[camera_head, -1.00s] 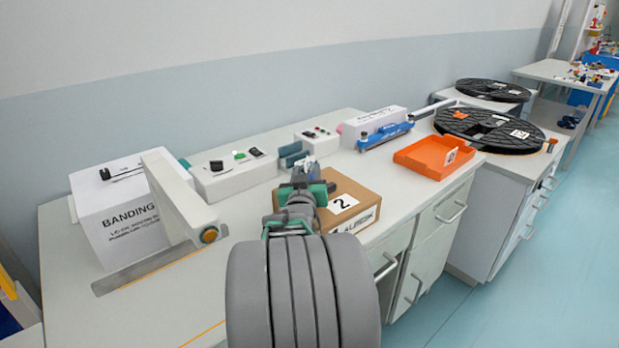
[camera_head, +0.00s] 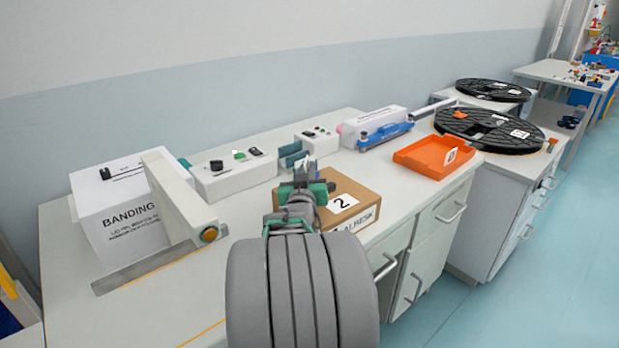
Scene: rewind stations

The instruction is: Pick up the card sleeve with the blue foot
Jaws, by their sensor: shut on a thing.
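My gripper (camera_head: 302,188) has teal-green fingers and points away from me, by the left side of the cardboard box marked 2. It is shut on a small, narrow grey-blue piece (camera_head: 303,168) that shows just beyond the fingertips and looks to be the card sleeve. My own arm and the fingers hide most of it. I cannot make out its blue foot clearly, nor tell whether it still touches anything.
The cardboard box (camera_head: 365,192) is close on the right. Behind stand a white control box (camera_head: 235,178), teal blocks (camera_head: 290,152) and a smaller switch box (camera_head: 318,142). A banding machine (camera_head: 125,215) is left; an orange tray (camera_head: 425,155) and black reels (camera_head: 487,128) are right.

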